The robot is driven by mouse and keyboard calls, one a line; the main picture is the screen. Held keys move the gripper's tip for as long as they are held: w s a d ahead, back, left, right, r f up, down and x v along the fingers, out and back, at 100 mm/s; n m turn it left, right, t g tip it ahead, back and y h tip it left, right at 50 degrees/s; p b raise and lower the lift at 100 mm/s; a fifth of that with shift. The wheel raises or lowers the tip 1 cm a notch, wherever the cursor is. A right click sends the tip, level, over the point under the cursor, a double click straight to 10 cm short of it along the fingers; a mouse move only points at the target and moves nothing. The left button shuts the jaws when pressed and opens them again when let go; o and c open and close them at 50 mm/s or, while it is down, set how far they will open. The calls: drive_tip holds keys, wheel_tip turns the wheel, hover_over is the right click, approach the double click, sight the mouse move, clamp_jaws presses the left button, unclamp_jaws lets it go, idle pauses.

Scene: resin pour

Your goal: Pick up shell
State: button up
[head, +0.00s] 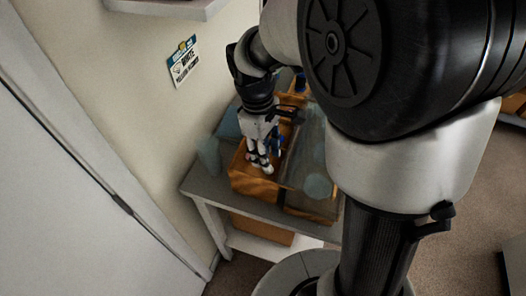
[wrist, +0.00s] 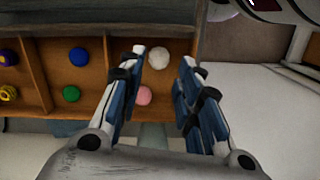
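A wooden compartment box (wrist: 110,48) lies below my gripper in the wrist view; its wooden front (head: 255,187) shows in the head view. A white, roundish, rough-looking piece (wrist: 159,60) lies in one compartment, between my fingertips in the picture. A pink piece (wrist: 144,96) lies nearer, partly behind the left finger. I cannot tell for certain which is the shell; neither shows clearly in the head view. My gripper (wrist: 163,57) is open, with a wide gap and nothing held. In the head view my gripper (head: 260,164) points down over the box.
Other compartments hold a blue ball (wrist: 79,56), a green ball (wrist: 71,94), a purple-blue ball (wrist: 8,57) and a yellow piece (wrist: 9,92). The box stands on a grey table (head: 203,187) by the wall. A bluish cup-like thing (head: 209,156) stands left.

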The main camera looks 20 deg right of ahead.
drive_tip(key=f+b, duration=0.1)
drive_tip(key=f, duration=0.3)
drive_tip(key=shift+s+d+f+b, duration=0.15)
drive_tip(key=shift+d+b, duration=0.05)
drive_tip(key=shift+b, duration=0.15)
drive_tip(key=shift+c, duration=0.2)
drive_tip(key=c, duration=0.5)
drive_tip(key=shift+o, duration=0.2)
drive_tip(key=shift+r, duration=0.2)
